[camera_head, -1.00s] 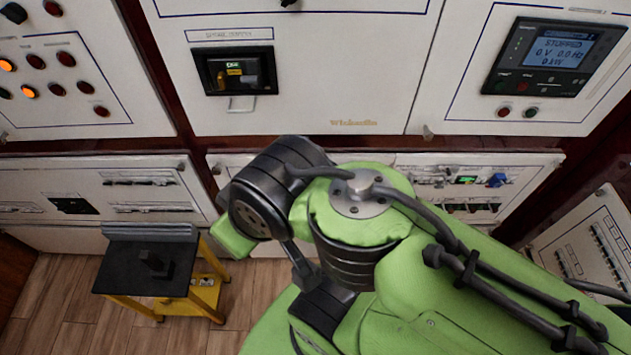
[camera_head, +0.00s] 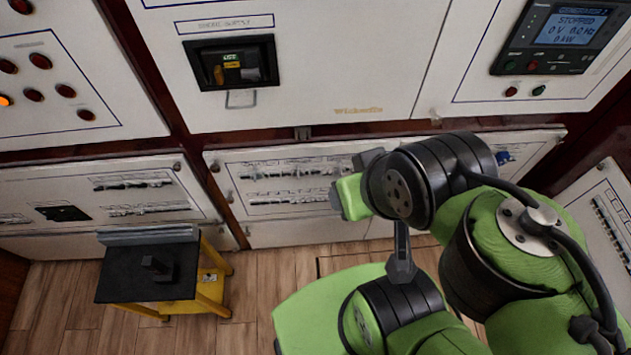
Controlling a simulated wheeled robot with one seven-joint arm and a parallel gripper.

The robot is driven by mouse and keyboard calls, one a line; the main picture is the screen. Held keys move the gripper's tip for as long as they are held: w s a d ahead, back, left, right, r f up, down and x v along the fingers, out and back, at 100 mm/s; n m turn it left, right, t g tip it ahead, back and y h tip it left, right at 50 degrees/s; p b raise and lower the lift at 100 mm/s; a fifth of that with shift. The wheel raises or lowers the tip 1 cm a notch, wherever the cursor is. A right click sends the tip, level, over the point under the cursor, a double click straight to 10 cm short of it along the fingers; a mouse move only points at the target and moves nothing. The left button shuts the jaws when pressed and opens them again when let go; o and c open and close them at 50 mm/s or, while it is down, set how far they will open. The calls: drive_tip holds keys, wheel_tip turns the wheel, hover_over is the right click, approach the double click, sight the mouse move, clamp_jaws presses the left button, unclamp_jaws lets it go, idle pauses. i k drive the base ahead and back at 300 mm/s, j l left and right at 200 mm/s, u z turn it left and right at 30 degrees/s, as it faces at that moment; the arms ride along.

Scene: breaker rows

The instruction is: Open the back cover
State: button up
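No part is clearly marked as the back cover, and I cannot tell which panel it is. The lower middle white panel (camera_head: 300,212) holds rows of breakers and looks closed; my arm hides its right part. The lower left white panel (camera_head: 50,225) also holds breaker rows and a small black unit, and looks closed. My green and black arm reaches up from the lower right, with its folded links in front of the lower panels. The fingers of my gripper do not show.
A small yellow stand (camera_head: 213,283) with a black top (camera_head: 118,283) carries a dark block (camera_head: 157,268) at lower left. The upper cabinet (camera_head: 300,90) has a black breaker unit (camera_head: 232,62). A display (camera_head: 574,31) reads STOPPED. Wooden floor (camera_head: 282,272) is clear between stand and arm.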

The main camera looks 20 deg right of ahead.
sight(238, 193)
drive_tip(key=i+j+u, duration=0.1)
drive_tip(key=u, duration=0.85)
drive_tip(key=i+u, duration=0.15)
drive_tip(key=u, duration=0.3)
drive_tip(key=i+u, duration=0.1)
drive_tip(key=u, duration=0.35)
